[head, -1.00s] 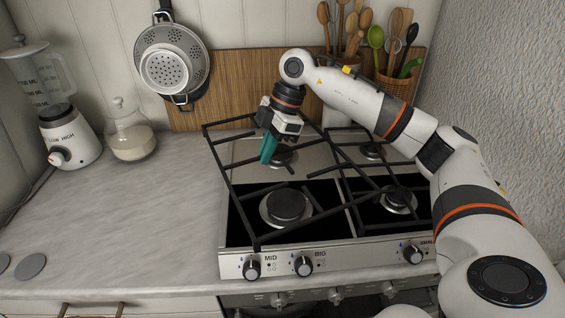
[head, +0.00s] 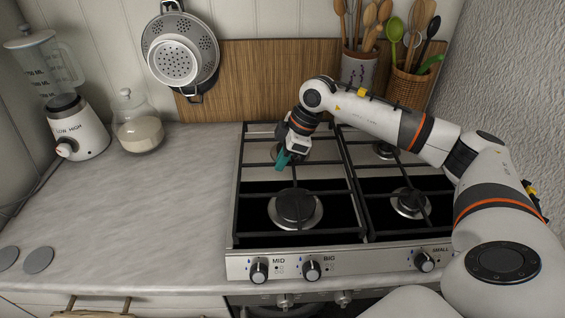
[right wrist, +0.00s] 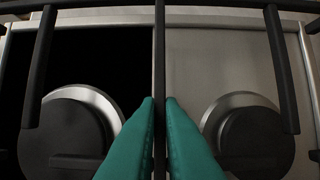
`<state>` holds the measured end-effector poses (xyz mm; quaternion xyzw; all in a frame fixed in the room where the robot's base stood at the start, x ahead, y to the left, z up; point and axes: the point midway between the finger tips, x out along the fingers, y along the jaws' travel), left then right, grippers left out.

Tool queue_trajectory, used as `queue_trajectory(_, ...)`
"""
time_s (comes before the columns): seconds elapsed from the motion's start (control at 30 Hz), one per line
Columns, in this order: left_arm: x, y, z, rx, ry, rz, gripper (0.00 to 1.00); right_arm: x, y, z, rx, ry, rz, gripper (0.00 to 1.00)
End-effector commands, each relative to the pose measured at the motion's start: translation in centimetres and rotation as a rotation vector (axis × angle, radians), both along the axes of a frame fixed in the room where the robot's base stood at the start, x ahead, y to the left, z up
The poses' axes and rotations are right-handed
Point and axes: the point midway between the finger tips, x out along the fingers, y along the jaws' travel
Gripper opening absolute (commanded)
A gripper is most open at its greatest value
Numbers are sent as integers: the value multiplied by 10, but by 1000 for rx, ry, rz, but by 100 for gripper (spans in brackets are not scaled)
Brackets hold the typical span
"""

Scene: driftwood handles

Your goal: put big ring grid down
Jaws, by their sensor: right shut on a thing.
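The big ring grid (head: 237,195), a black metal grate, lies level over the left pair of burners on the stove. Its front bar runs along the stove's front edge, above the MID and BIG knobs. My right gripper (head: 283,161) reaches down over the middle of this grid with its teal fingers. In the right wrist view the fingers (right wrist: 159,102) are shut on a thin bar of the grid (right wrist: 159,45), between two burners. My left gripper is not in view.
The front burner (head: 295,207) sits under the grid. A second grate covers the burners on the right. The grey counter (head: 150,210) to the left is mostly clear, with a glass jar (head: 139,130) and blender (head: 80,130) at the back.

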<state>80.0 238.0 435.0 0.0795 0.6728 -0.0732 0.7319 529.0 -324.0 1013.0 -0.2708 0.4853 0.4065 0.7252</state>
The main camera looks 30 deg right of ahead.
Motion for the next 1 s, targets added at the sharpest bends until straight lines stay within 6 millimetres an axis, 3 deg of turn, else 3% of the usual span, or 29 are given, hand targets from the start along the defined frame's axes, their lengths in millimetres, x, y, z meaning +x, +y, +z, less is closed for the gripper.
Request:
queue_trajectory(0.13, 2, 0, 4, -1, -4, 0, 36, 0, 0, -14, 2, -2, 0, 0)
queue_trajectory(0.43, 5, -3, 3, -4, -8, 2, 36, 1, 0, -17, 1, -3, 0, 0)
queue_trajectory(0.5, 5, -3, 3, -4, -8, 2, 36, 0, 0, -18, 1, -1, 0, 15)
queue_trajectory(0.6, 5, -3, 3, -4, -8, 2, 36, 0, 0, -18, 1, -1, 0, 29)
queue_trajectory(1.0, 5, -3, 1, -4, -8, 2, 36, -1, -3, -8, 0, -2, -1, 29)
